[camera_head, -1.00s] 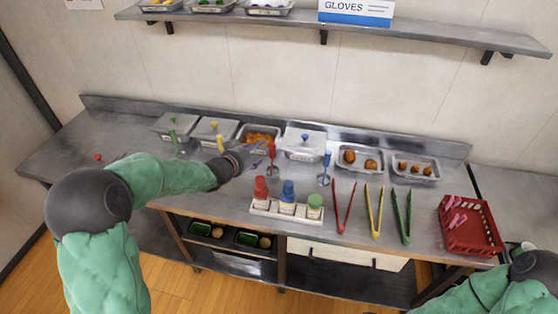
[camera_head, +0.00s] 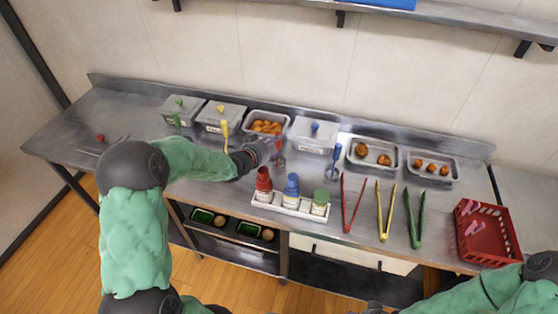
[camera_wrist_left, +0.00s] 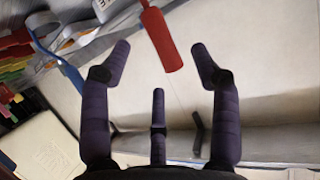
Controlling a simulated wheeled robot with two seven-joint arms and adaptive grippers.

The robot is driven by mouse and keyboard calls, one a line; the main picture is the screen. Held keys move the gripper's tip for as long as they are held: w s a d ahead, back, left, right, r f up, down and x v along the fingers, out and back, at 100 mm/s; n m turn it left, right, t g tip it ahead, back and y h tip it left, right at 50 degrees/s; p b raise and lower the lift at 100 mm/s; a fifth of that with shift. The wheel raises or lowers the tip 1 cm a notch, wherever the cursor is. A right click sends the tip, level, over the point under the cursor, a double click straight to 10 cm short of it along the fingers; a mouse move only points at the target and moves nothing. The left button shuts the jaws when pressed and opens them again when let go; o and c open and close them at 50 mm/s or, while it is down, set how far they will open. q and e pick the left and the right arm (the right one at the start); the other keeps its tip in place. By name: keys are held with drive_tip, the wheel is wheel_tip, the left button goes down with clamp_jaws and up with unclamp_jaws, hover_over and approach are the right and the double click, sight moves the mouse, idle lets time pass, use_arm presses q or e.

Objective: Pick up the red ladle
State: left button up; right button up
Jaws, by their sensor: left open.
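The red ladle (camera_head: 279,150) stands with its handle up, in front of the tray of orange food. My left gripper (camera_head: 272,148) is right beside its handle and hides part of it. In the left wrist view, the ladle's red handle (camera_wrist_left: 163,42) lies in the gap between the fingertips of my left gripper (camera_wrist_left: 160,50), with space on both sides. The left gripper is open and holds nothing. My right arm shows at the lower right, but its gripper is out of the picture.
A yellow ladle (camera_head: 225,136) and a blue ladle (camera_head: 336,160) stand to either side. A rack of sauce bottles (camera_head: 290,204) is just in front. Lidded and open trays line the back. Tongs and a red basket (camera_head: 484,232) are to the right.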

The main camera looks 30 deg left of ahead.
sight(279, 141)
use_arm(q)
drive_tip(key=b+x, duration=0.1)
drive_tip(key=x, duration=0.4)
drive_tip(key=shift+w+d+f, duration=0.1)
drive_tip(key=shift+w+f, duration=0.15)
drive_tip(key=shift+w, duration=0.35)
clamp_jaws()
